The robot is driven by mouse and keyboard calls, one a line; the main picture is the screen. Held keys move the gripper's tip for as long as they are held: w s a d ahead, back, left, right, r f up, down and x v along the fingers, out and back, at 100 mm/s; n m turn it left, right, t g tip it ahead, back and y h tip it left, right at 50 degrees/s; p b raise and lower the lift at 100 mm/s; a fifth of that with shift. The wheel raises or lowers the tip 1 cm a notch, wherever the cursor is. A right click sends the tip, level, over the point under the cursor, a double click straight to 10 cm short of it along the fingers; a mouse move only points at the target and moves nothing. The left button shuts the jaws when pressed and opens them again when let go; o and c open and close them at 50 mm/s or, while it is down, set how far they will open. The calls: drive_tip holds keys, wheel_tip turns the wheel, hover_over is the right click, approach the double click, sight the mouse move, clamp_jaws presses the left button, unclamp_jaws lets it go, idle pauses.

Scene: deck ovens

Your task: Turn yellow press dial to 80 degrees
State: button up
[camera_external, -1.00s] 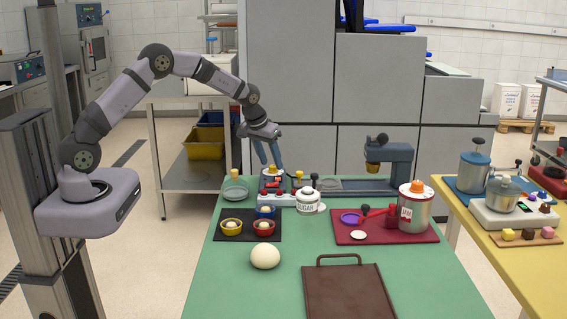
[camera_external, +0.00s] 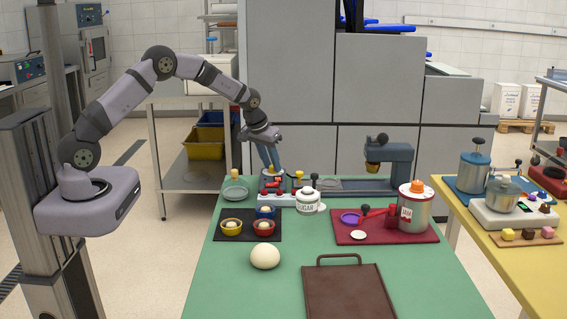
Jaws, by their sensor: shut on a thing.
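The yellow press dial (camera_external: 271,172) is small and pale yellow.
Red levers and a yellow-topped knob (camera_external: 299,175) stand close to the right of the dial. A sugar jar (camera_external: 308,202) is in front. A glass dish (camera_external: 235,191) lies to the left. The blue-grey press (camera_external: 390,160) stands to the right.

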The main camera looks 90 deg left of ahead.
sight(263, 171)
drive_tip(key=shift+r, duration=0.1)
drive_tip(key=m, duration=0.2)
drive_tip(key=shift+s+a+m+t+h, duration=0.1)
drive_tip(key=shift+a+m+t+h, duration=0.05)
drive_tip(key=shift+m+t+h, duration=0.2)
drive_tip(key=m+b, duration=0.1)
drive_tip(key=m, duration=0.1)
drive_tip(key=m+t+h+b, duration=0.1)
drive_tip(key=m, duration=0.1)
drive_tip(key=shift+a+f+m+h, duration=0.2)
drive_tip(key=shift+m+h, duration=0.05)
drive_tip(key=shift+m, duration=0.1)
drive_tip(key=m+h, duration=0.1)
drive_tip(key=m, duration=0.1)
drive_tip(key=m+h+b, duration=0.1)
drive_tip(key=m, duration=0.2)
drive_tip(key=shift+a+r, duration=0.15)
drive_tip(key=o, duration=1)
drive_tip(key=shift+s+r, duration=0.1)
drive_tip(key=shift+b+v, duration=0.65)
drive_tip(key=shift+v, duration=2.9)
